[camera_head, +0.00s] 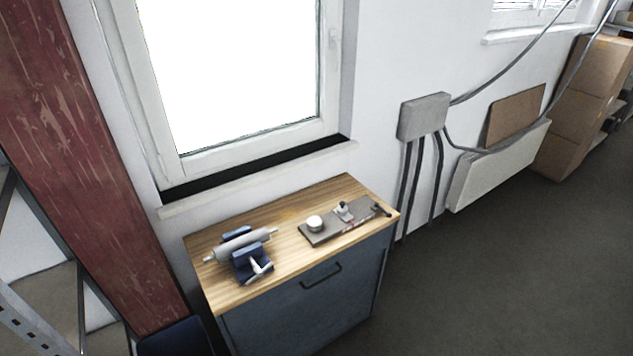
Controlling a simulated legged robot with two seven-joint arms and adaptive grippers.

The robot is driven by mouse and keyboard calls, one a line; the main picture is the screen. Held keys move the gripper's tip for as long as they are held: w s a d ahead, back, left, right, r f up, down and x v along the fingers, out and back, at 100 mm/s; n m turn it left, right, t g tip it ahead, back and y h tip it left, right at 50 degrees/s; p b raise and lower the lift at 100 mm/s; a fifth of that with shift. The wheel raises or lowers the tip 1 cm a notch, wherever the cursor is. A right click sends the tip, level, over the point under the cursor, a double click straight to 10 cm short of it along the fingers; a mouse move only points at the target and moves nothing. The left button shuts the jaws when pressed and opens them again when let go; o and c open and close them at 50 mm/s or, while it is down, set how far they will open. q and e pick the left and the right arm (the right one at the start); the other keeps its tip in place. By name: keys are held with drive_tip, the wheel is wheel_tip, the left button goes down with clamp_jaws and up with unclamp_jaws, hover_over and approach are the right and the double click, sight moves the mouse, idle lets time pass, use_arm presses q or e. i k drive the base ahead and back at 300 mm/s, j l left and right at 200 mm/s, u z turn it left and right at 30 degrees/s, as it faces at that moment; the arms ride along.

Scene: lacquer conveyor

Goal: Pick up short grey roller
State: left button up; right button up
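A short grey roller (240,244) with thin shaft ends lies across a blue vise (254,268) on the left part of a wooden-topped cabinet (287,277). I cannot tell whether the vise jaws clamp the roller. Neither of my grippers shows in the head view.
A grey board (330,231) with a white round piece (315,223) and small fittings lies right of the vise. The blue cabinet front has a dark handle (321,276). A red column (95,150) stands left, with metal shelving beside it. The floor (480,270) on the right is clear.

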sight(223, 252)
drive_tip(key=u, duration=3.6)
drive_tip(key=z, duration=2.95)
drive_tip(key=i+l, duration=0.15)
drive_tip(key=l, duration=0.2)
drive_tip(key=i+l+u, duration=0.15)
drive_tip(key=l, duration=0.2)
drive_tip(key=i+l, duration=0.2)
drive_tip(key=l, duration=0.2)
drive_tip(key=i+l+u, duration=0.15)
drive_tip(key=l, duration=0.2)
drive_tip(key=i+l, duration=0.1)
drive_tip(key=l, duration=0.3)
drive_tip(key=i+l+u, duration=0.1)
drive_tip(key=l, duration=0.3)
